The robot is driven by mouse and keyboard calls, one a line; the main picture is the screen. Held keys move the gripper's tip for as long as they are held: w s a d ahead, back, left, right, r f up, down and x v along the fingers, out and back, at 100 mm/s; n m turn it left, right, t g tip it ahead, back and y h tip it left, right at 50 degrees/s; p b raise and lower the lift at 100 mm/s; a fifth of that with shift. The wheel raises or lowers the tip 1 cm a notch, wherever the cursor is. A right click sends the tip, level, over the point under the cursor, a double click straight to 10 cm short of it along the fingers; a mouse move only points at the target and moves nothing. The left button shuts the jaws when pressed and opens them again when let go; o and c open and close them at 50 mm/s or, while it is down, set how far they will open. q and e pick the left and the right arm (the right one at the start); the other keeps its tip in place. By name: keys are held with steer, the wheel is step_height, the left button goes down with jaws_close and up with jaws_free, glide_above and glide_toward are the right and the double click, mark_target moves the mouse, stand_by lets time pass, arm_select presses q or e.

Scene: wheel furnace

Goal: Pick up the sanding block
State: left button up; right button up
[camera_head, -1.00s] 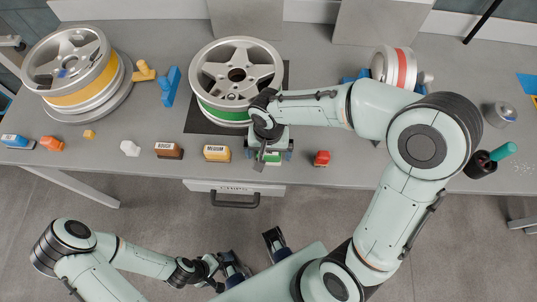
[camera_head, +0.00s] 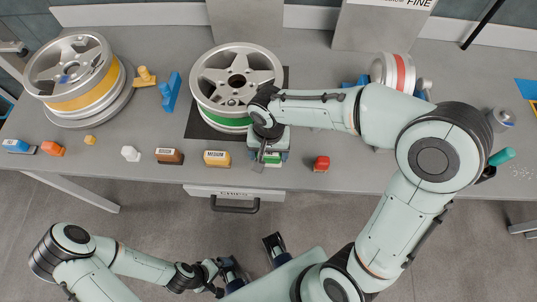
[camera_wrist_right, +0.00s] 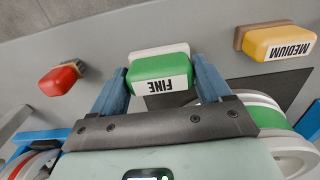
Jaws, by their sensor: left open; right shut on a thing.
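The green sanding block labelled FINE (camera_wrist_right: 163,72) is between the two blue fingers of my right gripper (camera_wrist_right: 162,88) in the right wrist view. The fingers are shut on its sides. In the head view my right gripper (camera_head: 268,157) is at the table's front edge, in front of the middle wheel, and largely hides the green block (camera_head: 272,158). Whether the block touches the table or is lifted I cannot tell. My left gripper (camera_head: 224,276) is open and low in front of the table, away from the blocks.
A yellow MEDIUM block (camera_head: 217,158) and a brown block (camera_head: 169,156) stand to the left, a red block (camera_head: 321,163) to the right. The wheel with a green band (camera_head: 237,80) is just behind my right gripper. A drawer handle (camera_head: 234,206) projects below the table edge.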

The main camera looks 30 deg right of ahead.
step_height(320, 180, up, 17)
steer(key=p, duration=0.2)
steer(key=shift+p, duration=0.3)
steer(key=shift+r, duration=0.1)
steer(key=o, duration=0.3)
steer(key=shift+c, duration=0.5)
steer(key=shift+d, duration=0.1)
